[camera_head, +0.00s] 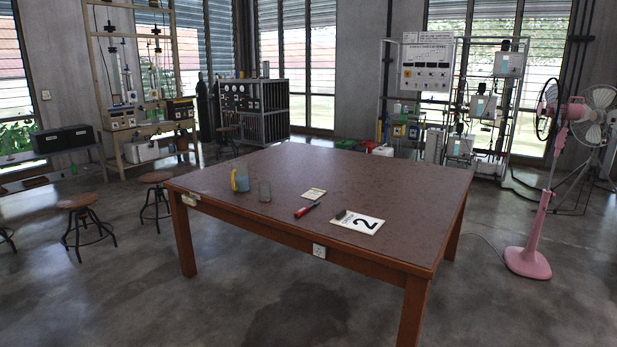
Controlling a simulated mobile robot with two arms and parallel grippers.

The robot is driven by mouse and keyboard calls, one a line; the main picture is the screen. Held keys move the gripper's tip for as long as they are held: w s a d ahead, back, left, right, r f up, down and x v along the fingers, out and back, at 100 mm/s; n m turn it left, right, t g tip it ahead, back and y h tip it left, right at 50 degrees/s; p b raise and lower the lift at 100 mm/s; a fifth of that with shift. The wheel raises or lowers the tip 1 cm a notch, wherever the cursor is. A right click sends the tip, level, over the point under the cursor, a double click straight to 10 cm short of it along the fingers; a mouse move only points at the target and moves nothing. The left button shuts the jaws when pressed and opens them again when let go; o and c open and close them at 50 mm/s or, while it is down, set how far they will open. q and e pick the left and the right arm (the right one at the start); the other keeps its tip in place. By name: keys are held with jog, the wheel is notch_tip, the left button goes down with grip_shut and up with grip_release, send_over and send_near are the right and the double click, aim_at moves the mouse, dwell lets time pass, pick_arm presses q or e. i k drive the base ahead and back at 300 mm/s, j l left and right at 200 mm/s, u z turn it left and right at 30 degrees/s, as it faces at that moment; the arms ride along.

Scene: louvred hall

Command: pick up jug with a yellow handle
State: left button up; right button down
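A small jug (242,178) stands upright on the brown table (400,180), near its left end. It looks bluish grey, with a yellow handle (233,180) on its left side. Neither of my grippers shows in the head view.
On the table lie a red tool (306,210), a small card (314,194) and a white card marked 2 (359,222) with a dark item on it. Stools (80,202) stand left, a pink fan (530,245) right. Open floor lies in front.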

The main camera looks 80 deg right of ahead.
aim_at(240, 174)
jog(key=z, duration=2.3)
